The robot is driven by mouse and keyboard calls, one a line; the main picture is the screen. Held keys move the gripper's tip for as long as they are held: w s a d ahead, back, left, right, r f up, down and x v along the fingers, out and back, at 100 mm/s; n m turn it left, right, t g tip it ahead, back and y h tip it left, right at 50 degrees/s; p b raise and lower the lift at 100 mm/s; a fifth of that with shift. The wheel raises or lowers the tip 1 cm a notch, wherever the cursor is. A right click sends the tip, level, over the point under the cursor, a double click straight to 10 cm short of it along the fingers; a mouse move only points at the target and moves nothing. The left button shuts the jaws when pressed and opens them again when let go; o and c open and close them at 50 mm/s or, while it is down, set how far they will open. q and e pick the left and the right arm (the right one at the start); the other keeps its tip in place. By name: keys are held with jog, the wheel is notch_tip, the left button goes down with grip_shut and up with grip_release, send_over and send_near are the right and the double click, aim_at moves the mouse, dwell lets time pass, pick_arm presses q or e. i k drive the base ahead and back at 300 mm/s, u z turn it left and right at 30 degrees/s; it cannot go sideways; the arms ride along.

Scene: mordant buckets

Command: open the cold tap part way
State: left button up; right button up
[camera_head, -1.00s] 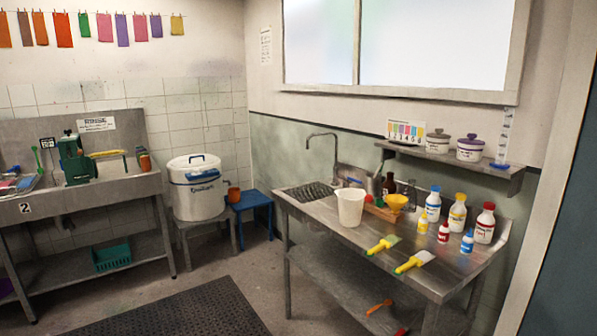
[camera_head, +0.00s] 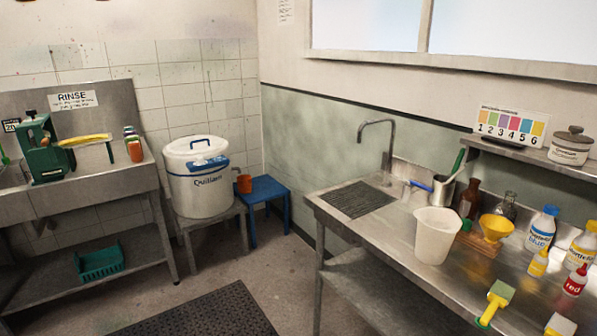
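A grey metal gooseneck tap (camera_head: 388,150) rises at the back of the steel bench on the right, its spout over a dark ribbed drain area (camera_head: 355,199). A small blue bar, perhaps a tap lever (camera_head: 421,186), shows to the right of the tap's base, in front of the splashback. Its exact mounting and angle are too small to tell, and a metal cup partly crowds it. No water is seen running from the spout. Neither of my grippers is in view.
A white jug (camera_head: 437,236), a metal cup (camera_head: 443,191) and a yellow funnel (camera_head: 496,228) stand right of the drain. Several bottles stand farther right. A white bucket (camera_head: 197,180) sits on a stool, beside a blue stool (camera_head: 264,190). The floor between the benches is open.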

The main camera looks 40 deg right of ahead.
aim_at(408, 181)
jog(key=u, duration=0.1)
jog(key=i, duration=1.35)
jog(key=z, duration=0.6)
jog(key=i, duration=0.85)
jog(key=z, duration=0.75)
